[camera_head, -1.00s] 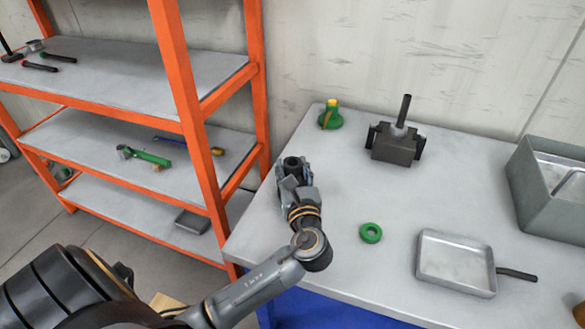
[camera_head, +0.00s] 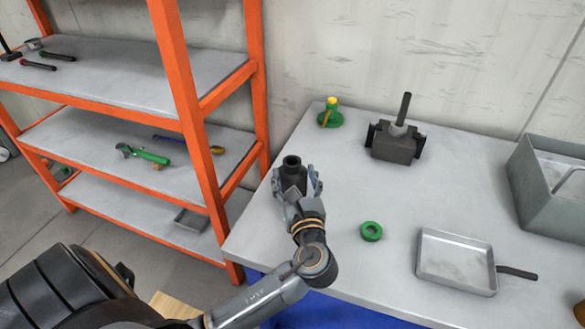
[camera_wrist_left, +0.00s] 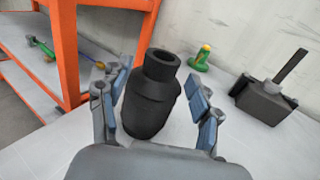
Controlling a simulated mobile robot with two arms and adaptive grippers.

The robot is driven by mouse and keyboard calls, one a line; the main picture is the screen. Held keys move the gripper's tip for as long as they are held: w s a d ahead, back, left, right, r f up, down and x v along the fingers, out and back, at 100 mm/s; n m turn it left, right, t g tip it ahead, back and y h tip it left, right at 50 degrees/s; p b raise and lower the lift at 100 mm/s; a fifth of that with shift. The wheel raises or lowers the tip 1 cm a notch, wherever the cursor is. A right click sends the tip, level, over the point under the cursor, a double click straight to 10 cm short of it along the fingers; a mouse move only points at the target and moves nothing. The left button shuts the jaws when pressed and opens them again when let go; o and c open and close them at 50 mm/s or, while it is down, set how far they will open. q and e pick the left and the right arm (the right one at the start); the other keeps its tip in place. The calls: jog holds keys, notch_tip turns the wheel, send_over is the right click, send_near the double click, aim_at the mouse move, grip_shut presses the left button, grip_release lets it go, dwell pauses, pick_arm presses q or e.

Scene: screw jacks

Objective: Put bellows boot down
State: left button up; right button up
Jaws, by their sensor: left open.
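The bellows boot (camera_head: 291,174) is a black, stepped cylinder with a hollow top. It stands upright on the grey table, near its left edge. My left gripper (camera_head: 298,187) is open at the boot, with a finger on each side of it. In the left wrist view the boot (camera_wrist_left: 152,100) stands between the spread blue-padded fingers (camera_wrist_left: 162,105), with a gap visible on the right. The boot's lower front is partly hidden by the gripper's palm. My right gripper is not in view.
A green piece with a yellow top (camera_head: 330,114) and a dark screw jack housing (camera_head: 396,143) stand at the back. A green ring (camera_head: 371,231), a metal tray (camera_head: 456,262) and a grey bin (camera_head: 545,190) lie to the right. An orange shelf (camera_head: 190,120) stands left.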

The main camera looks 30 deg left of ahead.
pick_arm(q)
jog(key=v, duration=0.8)
jog(key=shift+s+d+b, duration=0.2)
jog(key=shift+s+b, duration=0.1)
